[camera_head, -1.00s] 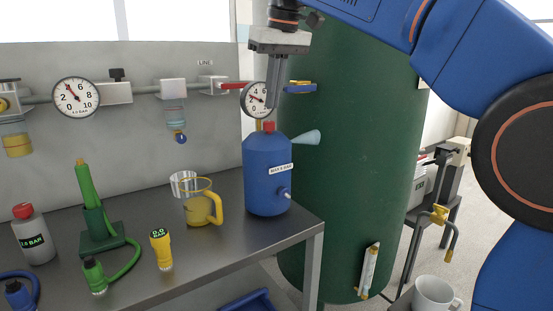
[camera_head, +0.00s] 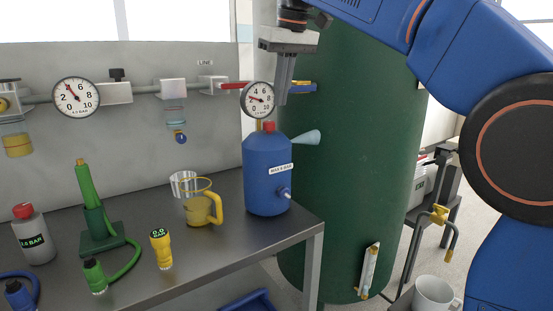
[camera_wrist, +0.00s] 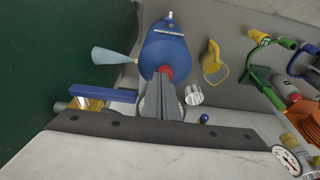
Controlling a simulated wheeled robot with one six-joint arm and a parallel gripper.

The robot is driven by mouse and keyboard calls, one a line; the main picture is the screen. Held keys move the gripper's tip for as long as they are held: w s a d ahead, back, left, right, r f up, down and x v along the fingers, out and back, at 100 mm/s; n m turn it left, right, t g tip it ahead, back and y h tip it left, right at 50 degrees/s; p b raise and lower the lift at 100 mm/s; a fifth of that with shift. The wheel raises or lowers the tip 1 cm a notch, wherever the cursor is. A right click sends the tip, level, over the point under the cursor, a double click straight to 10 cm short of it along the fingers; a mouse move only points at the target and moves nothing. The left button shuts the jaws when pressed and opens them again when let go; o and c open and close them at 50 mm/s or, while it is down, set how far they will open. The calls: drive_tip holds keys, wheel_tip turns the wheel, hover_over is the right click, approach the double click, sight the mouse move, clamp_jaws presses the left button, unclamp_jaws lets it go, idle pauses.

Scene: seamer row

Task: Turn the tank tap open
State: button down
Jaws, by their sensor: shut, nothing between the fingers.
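The tank tap (camera_head: 303,87), with a brass body and a blue lever, sits on the side of the big green tank (camera_head: 345,160). In the wrist view its blue lever (camera_wrist: 105,92) points right, toward my fingers, and its brass body (camera_wrist: 88,104) is at the left. My gripper (camera_head: 282,103) is shut and empty, fingers pointing down. In the head view the fingers cover the lever's left end. In the wrist view my gripper (camera_wrist: 162,105) is just right of the lever's end; whether they touch I cannot tell.
A blue jug (camera_head: 265,175) with a red cap and pale funnel stands on the bench below my gripper. A gauge (camera_head: 258,99) and red-handled valve (camera_head: 234,86) are on the wall line to the left. A white mug (camera_head: 433,294) is at lower right.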

drive_tip(key=shift+f, duration=2.7)
drive_tip(key=shift+s+a, duration=0.45)
drive_tip(key=shift+a, duration=0.1)
drive_tip(key=shift+s+a, duration=0.15)
drive_tip(key=shift+a, duration=0.35)
drive_tip(key=shift+s, duration=0.15)
drive_tip(key=shift+s+d, duration=0.1)
drive_tip(key=shift+s, duration=0.15)
drive_tip(key=shift+r, duration=3)
